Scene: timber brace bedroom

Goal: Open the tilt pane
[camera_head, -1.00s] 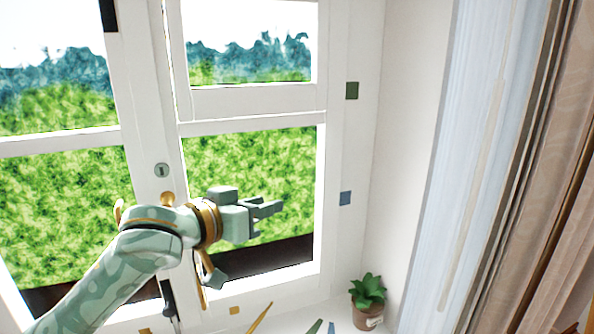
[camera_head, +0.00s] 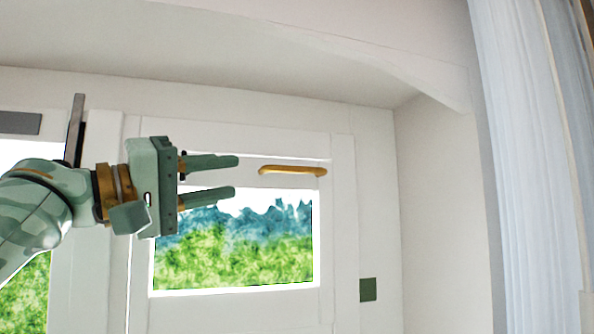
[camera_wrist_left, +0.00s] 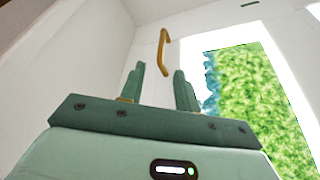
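The tilt pane (camera_head: 240,148) is the upper white-framed window section in the head view. Its glass shows hedge and sky, and a thin bright line runs along its top edge near the handle. A golden bar handle (camera_head: 292,170) sits on its top rail; it also shows in the left wrist view (camera_wrist_left: 162,52). My left gripper (camera_head: 236,177) is open and empty, its fingers pointing right toward the handle, with a gap between. In the left wrist view the handle is beyond the fingertips (camera_wrist_left: 160,72). My right gripper is not in view.
A dark vertical bar (camera_head: 75,130) stands behind my left arm at the left. A pale curtain (camera_head: 530,160) hangs at the right. A green square (camera_head: 368,289) is on the frame. The white recess ceiling (camera_head: 220,55) is above.

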